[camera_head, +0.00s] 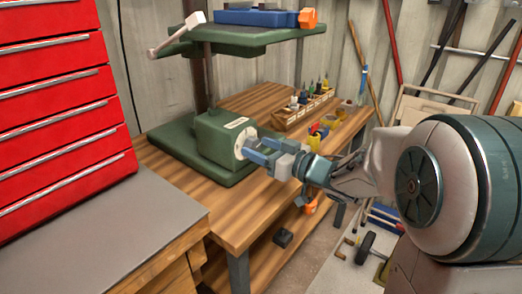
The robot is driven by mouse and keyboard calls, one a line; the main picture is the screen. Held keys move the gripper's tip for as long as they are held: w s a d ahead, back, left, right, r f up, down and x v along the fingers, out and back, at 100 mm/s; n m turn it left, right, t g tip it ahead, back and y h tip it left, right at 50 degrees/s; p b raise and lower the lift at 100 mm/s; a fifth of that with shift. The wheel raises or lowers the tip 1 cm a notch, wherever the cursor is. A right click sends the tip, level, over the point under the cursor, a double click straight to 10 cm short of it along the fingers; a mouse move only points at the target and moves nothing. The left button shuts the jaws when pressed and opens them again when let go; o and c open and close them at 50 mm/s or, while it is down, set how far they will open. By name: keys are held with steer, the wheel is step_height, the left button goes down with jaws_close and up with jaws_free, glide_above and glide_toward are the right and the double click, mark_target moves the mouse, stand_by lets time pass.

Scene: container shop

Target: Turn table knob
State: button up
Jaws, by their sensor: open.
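A green machine (218,138) with a white round knob (240,143) on its front face stands on the wooden table (185,188). My gripper (254,150) reaches in from the right, its blue-grey fingers open at the knob. The fingers cover part of the knob. I cannot tell whether they touch it or stand just in front of it. Nothing else shows between the fingers.
Long-handled tools (390,40) lean on the back wall.

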steer(key=shift+w+a, duration=0.15)
steer(key=shift+a, duration=0.05)
steer(key=c, duration=1)
steer(key=shift+o, duration=0.2)
steer(key=shift+n, duration=0.3)
